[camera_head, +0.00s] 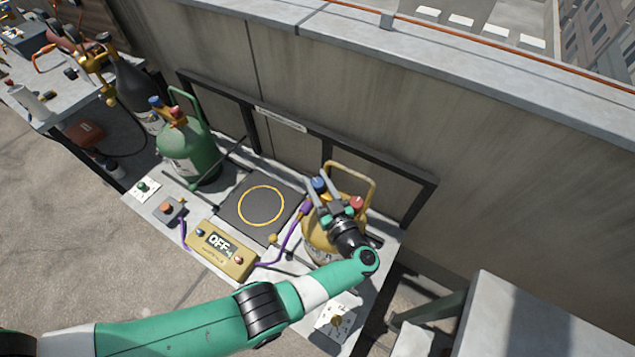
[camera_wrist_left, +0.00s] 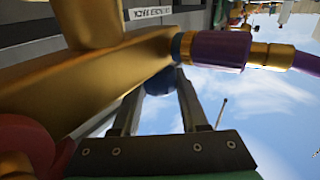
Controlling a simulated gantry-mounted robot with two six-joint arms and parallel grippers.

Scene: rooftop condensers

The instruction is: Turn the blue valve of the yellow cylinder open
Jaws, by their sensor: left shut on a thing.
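The yellow cylinder (camera_head: 316,241) stands on the bench at the right, with a yellow handle frame on top. Its blue valve (camera_head: 319,184) sits at the back of the top fitting, and its red valve (camera_head: 356,203) is to the right. My left gripper (camera_head: 321,191) reaches in over the cylinder with its fingers at the blue valve. In the left wrist view the two fingers are shut on the dark blue valve (camera_wrist_left: 160,82), beside the brass fitting (camera_wrist_left: 95,85). The fingers and the fitting hide part of the valve. My right gripper is not in view.
A purple hose (camera_head: 292,232) runs from the cylinder's fitting toward a yellow scale display (camera_head: 222,249) reading OFF. A dark scale plate (camera_head: 237,220) with a yellow ring is empty. A green cylinder (camera_head: 188,157) stands to its left. A wall closes the back.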

